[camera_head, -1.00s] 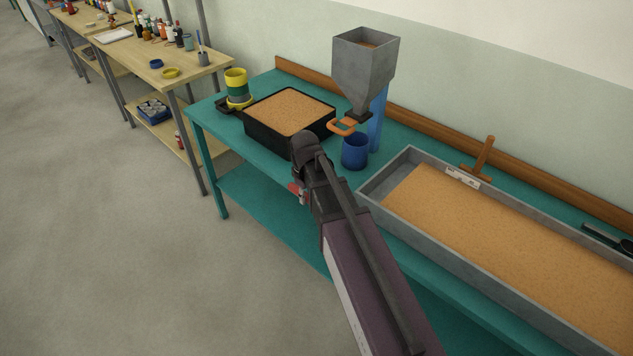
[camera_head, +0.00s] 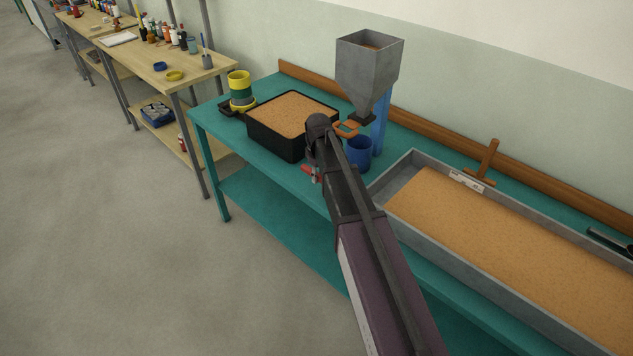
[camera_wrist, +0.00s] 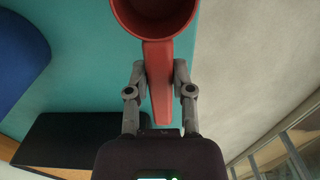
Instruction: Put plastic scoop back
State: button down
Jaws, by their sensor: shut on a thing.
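The red plastic scoop (camera_wrist: 157,52) is in my gripper (camera_wrist: 160,78), with its handle between the two fingers and its round cup beyond the fingertips, cut off by the top edge of the wrist view. In the head view only a small red part of the scoop (camera_head: 311,173) shows beside my gripper (camera_head: 316,164), which my own wrist mostly hides. The scoop is near the front edge of the teal table (camera_head: 225,131), in front of the black tub (camera_head: 273,142) of sand. I cannot tell its height above the table.
A blue cup (camera_head: 359,154) stands right of my wrist, under the grey hopper (camera_head: 366,72) with its orange handle. The long sand-filled flume (camera_head: 447,254) lies to the right. Open floor (camera_head: 110,250) lies left.

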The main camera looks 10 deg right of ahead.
aim_at(319, 190)
jog(key=shift+w+d, duration=0.25)
jog(key=shift+w, duration=0.3)
jog(key=shift+w+f+b, duration=0.1)
jog(key=shift+f+b, duration=0.25)
jog(key=shift+f, duration=0.05)
jog(key=shift+f+b, duration=1.45)
jog(key=shift+b, duration=0.05)
jog(key=shift+f, duration=0.15)
jog(key=shift+c, duration=2.4)
grip_release()
